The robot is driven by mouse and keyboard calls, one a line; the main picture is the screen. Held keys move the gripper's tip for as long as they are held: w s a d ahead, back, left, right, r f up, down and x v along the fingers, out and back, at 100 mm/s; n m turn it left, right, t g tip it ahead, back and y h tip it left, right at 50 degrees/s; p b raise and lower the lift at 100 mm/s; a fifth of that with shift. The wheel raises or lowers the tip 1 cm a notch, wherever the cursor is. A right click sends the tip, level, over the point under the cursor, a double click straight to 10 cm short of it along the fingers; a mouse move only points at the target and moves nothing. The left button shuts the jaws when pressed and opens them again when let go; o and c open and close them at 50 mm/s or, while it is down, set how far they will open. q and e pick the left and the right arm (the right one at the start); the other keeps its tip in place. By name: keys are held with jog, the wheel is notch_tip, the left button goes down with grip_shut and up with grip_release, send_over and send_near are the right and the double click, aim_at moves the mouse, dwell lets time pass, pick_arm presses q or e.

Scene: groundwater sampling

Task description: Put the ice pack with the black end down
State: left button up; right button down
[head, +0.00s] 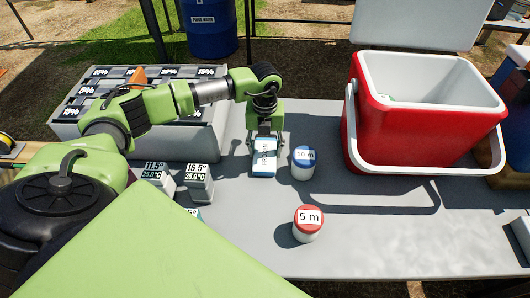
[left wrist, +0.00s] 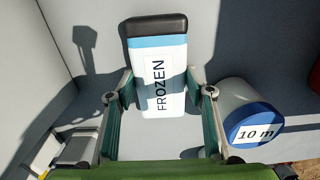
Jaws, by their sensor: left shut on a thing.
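The ice pack (left wrist: 158,75) is white with a blue band, a black end and the word FROZEN. My left gripper (left wrist: 164,88) is shut on its sides, with one finger on each long edge. In the left wrist view the black end is at the top, beyond the fingers. In the head view the pack (head: 264,160) is below my left gripper (head: 265,140), over the grey table (head: 390,240), and its black end is hidden. I cannot tell whether the pack touches the table. My right gripper is not in view.
A blue-lidded 10 m jar (head: 303,163) stands close right of the pack. A red-lidded 5 m jar (head: 308,223) stands nearer. Meters (head: 198,182) stand at left, before a grey crate (head: 207,141). An open red cooler (head: 415,140) is at right.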

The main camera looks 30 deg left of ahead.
aim_at(265, 151)
pick_arm(q)
jog(key=shift+r, duration=0.15)
jog(key=shift+r+p, duration=0.6)
jog(key=shift+r, duration=0.05)
notch_tip(265, 151, up, 2)
jog(key=shift+r+p, duration=0.2)
jog(key=shift+p, duration=0.8)
jog(key=s+d+r+p, duration=0.7)
jog(key=s+r+p, duration=0.2)
jog(key=s, duration=0.3)
jog(key=shift+d+p, duration=0.2)
jog(key=shift+p, duration=0.4)
jog(key=shift+w+r, duration=0.1)
